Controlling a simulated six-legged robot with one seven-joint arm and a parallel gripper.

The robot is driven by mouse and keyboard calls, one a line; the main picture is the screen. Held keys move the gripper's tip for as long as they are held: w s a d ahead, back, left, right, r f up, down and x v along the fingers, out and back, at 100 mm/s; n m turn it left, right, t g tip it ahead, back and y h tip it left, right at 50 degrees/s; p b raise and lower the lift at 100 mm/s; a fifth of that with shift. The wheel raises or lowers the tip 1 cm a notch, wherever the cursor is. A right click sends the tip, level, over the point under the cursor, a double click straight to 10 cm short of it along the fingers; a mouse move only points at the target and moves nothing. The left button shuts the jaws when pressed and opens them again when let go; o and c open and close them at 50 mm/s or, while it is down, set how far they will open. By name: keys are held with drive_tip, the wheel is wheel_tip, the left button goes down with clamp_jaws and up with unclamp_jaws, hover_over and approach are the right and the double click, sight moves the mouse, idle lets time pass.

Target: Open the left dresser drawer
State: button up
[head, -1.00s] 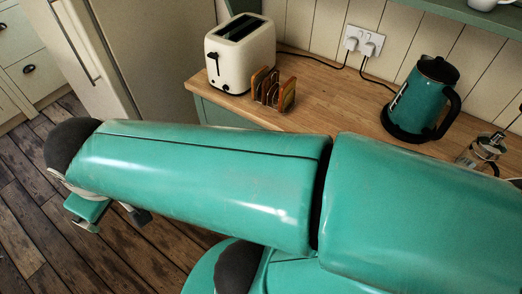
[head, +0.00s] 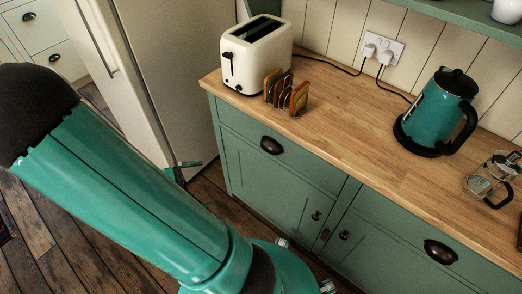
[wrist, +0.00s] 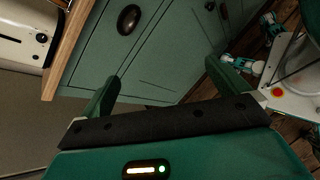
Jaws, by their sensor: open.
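The green dresser's left drawer (head: 310,168) is shut, flush under the wooden worktop, with a dark cup handle (head: 271,145). The same cup handle (wrist: 129,19) shows near the top of the wrist view, on the green drawer front (wrist: 108,40). My gripper (wrist: 162,72) is open and empty, its two green fingers spread wide toward the dresser front. The handle lies beyond the fingertips, toward the left finger's side, and nothing is touching it. In the head view only a small green part of my gripper (head: 182,166) shows past my arm, left of the dresser.
A toaster (head: 255,55), a toast rack (head: 287,92), a kettle (head: 436,115) and a glass press (head: 492,180) stand on the worktop (head: 350,130). A right drawer handle (head: 440,252) and cupboard knobs (head: 316,216) are close by. A fridge (head: 165,60) stands left.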

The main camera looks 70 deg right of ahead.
sight(266, 149)
drive_tip(key=s+d+f+n+h, duration=0.7)
drive_tip(key=s+d+f+n, duration=0.15)
drive_tip(key=d, duration=0.25)
drive_tip(key=shift+n, duration=0.35)
drive_tip(key=x, duration=1.3)
drive_tip(key=shift+w+d, duration=0.15)
drive_tip(key=shift+w, duration=0.1)
drive_tip(key=c, duration=1.2)
drive_tip(key=shift+w, duration=0.15)
